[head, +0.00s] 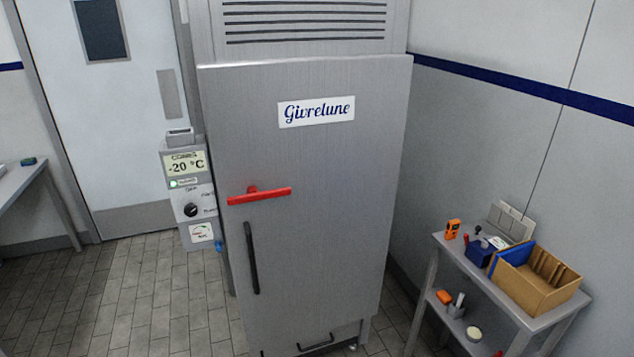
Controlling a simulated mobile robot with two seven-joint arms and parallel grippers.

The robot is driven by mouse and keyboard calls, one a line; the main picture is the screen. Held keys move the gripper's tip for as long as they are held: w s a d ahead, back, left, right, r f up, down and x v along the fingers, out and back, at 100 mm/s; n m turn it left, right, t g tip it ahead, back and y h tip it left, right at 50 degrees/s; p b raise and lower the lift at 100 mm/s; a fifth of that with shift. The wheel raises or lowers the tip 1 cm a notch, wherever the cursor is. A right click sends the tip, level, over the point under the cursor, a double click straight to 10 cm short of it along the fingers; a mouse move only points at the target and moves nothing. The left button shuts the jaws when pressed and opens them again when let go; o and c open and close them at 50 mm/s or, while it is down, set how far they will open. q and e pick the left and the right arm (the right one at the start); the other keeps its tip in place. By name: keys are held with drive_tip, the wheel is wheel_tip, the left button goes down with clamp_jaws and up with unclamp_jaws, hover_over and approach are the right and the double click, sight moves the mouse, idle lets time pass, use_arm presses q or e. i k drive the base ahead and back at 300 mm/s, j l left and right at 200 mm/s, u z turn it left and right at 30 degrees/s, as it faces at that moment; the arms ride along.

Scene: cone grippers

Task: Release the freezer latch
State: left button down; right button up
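The freezer (320,230) is a tall grey metal cabinet with its door shut, in the middle of the head view. Its red latch (260,196) is a bar lying nearly level across the door's left part, with its left end near the door's left edge. A black vertical handle (251,258) sits below the latch on the same side. Neither of my grippers shows in the view.
A control box (188,200) reading -20 °C stands at the freezer's left side. A small grey table (450,250) at the right bears a cardboard box (550,298) and small tools. A grey door (110,130) is at the back left. Tiled floor (130,290) is clear at left.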

sight(252, 194)
drive_tip(key=i+z, duration=0.1)
drive_tip(key=i, duration=0.4)
drive_tip(key=i+j+z, duration=0.15)
drive_tip(key=i, duration=0.4)
